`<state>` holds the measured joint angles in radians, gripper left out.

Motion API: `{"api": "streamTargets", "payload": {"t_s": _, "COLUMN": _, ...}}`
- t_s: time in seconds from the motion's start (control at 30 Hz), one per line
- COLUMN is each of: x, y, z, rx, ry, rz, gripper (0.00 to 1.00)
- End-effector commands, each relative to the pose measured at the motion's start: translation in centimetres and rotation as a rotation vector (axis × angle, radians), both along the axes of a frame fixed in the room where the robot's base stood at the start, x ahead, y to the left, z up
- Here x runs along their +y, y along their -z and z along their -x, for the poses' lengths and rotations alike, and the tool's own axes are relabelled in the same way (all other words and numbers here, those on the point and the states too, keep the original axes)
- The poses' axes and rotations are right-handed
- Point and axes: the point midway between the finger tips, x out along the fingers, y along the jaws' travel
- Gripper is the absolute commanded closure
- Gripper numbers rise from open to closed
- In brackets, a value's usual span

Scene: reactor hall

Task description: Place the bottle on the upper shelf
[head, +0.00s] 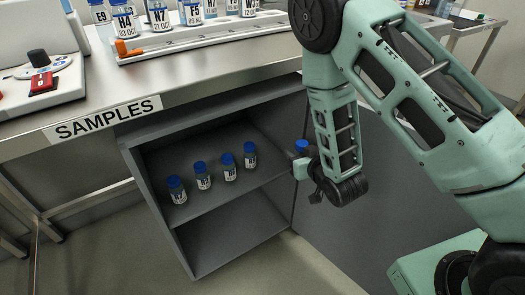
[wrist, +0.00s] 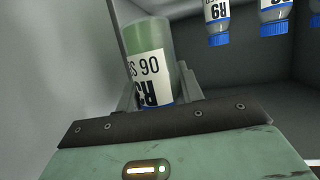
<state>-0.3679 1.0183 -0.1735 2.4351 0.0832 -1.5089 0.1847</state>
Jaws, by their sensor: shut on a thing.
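My gripper (head: 303,163) is shut on a bottle with a blue cap (head: 301,145), at the right edge of the cabinet opening. In the wrist view the bottle (wrist: 149,72) is between the fingers, its greenish glass and white label showing upside down; its cap is hidden there. The upper shelf (head: 222,190) is the grey board inside the open cabinet. Several blue-capped bottles (head: 229,168) stand on it in a slanting row, left of my gripper.
The cabinet's lower compartment (head: 225,240) looks empty. A grey panel (head: 345,235) stands to the right of the opening. The steel table (head: 200,75) marked SAMPLES overhangs the cabinet, with a bottle rack (head: 205,38) and a device (head: 45,80) on top.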

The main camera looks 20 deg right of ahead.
Motion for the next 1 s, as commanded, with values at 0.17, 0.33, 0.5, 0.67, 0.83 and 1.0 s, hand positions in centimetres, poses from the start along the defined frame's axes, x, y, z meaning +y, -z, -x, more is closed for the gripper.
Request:
{"api": "streamTargets", "payload": {"t_s": 0.17, "x": 1.5, "y": -0.1, "z": -4.6, "rx": -0.005, "ry": -0.002, "rz": -0.001, "gripper": 0.87}}
{"api": "streamTargets", "payload": {"t_s": 0.33, "x": 2.8, "y": -0.1, "z": -8.6, "rx": -0.004, "ry": -0.001, "rz": -0.001, "gripper": 0.87}}
{"api": "streamTargets", "payload": {"t_s": 0.5, "x": 3.9, "y": 0.0, "z": -12.0, "rx": -0.003, "ry": 0.000, "rz": 0.000, "gripper": 0.87}}
{"api": "streamTargets", "payload": {"t_s": 0.67, "x": 4.1, "y": 2.2, "z": -12.6, "rx": 0.004, "ry": 0.001, "rz": 0.001, "gripper": 0.87}}
{"api": "streamTargets", "payload": {"t_s": 0.83, "x": 4.1, "y": 3.2, "z": -12.6, "rx": 0.001, "ry": 0.001, "rz": 0.000, "gripper": 0.87}}
{"api": "streamTargets", "payload": {"t_s": 1.0, "x": 4.1, "y": 5.0, "z": -12.6, "rx": 0.002, "ry": 0.001, "rz": 0.002, "gripper": 0.87}}
